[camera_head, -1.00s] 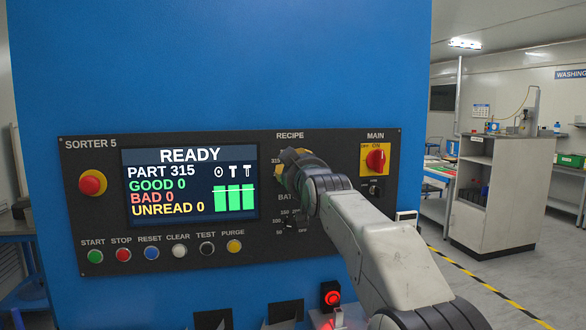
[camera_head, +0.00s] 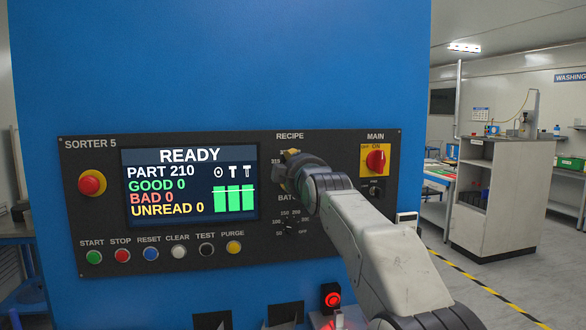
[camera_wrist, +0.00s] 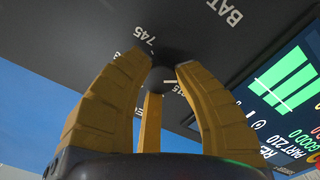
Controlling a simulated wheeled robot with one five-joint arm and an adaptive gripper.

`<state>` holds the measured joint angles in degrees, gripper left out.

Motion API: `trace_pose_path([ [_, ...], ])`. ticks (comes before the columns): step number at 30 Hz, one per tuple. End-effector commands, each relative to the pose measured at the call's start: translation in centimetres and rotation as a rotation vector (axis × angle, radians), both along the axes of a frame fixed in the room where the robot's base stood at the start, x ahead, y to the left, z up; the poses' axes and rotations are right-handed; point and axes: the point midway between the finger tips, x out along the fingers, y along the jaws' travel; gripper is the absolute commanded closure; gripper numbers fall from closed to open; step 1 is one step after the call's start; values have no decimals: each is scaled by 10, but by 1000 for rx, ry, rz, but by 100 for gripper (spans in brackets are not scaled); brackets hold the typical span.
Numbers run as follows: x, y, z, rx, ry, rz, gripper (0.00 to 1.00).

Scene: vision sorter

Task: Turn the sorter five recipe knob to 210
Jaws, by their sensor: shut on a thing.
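The sorter five panel (camera_head: 265,250) is on a blue machine. Its screen (camera_head: 188,183) reads READY, PART 210, GOOD 0, BAD 0, UNREAD 0. The recipe knob lies under the RECIPE label, mostly hidden behind my gripper (camera_head: 288,170) in the head view. In the wrist view the dark recipe knob (camera_wrist: 166,76) sits between the yellow fingers of my gripper (camera_wrist: 160,80), which are shut on it. A white pointer line shows on the knob, and the marks 745 and 315 show around it.
The batch knob (camera_head: 290,225) is just below my gripper. The yellow main switch (camera_head: 375,160) is to the right, and the red stop button (camera_head: 92,183) is far left. A row of coloured buttons (camera_head: 151,253) runs below the screen. A grey cabinet (camera_head: 500,195) stands at right.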

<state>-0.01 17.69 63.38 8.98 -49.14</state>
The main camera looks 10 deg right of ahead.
Motion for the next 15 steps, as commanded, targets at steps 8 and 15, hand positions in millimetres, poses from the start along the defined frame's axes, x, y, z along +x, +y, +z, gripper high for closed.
trace_pose_path([
  [8, 0, 0, 2, -32, -6, 0, 100],
  [15, 0, 0, 3, -32, -6, 0, 100],
])
